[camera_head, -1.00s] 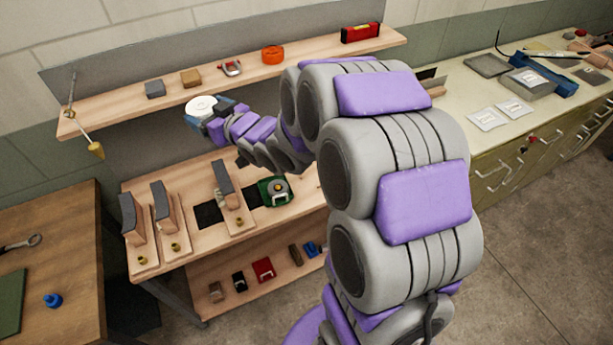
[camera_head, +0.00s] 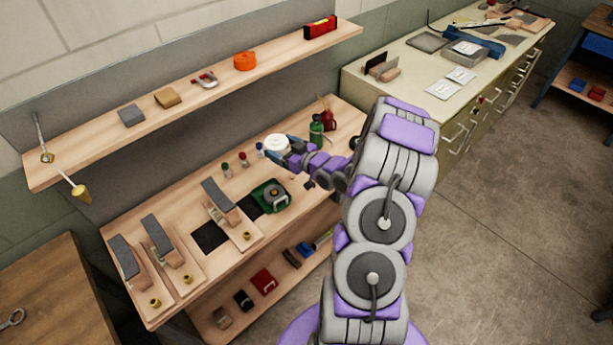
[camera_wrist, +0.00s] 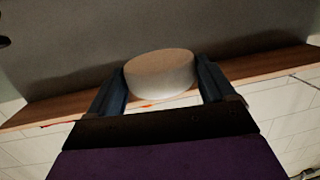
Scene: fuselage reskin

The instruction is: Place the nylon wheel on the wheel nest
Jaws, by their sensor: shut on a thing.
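The nylon wheel is a white disc (camera_head: 277,144), seen in the wrist view as a thick pale cylinder (camera_wrist: 160,75). My gripper (camera_head: 279,149) is shut on it, with a blue finger on either side, also in the wrist view (camera_wrist: 162,86). The wheel is over the workbench (camera_head: 180,220), to the right of the planes. No part is clearly identifiable as the wheel nest. Dark square patches (camera_head: 209,237) lie on the bench top, and a green case with a grey round part (camera_head: 270,196) sits beside one.
Several wooden blocks with grey tops (camera_head: 128,258) stand on the bench's left. Small bottles (camera_head: 243,160) and a green can (camera_head: 316,131) stand near the wheel. A wall shelf (camera_head: 100,150) runs above. A cream cabinet (camera_head: 425,100) is at right, with open floor in front.

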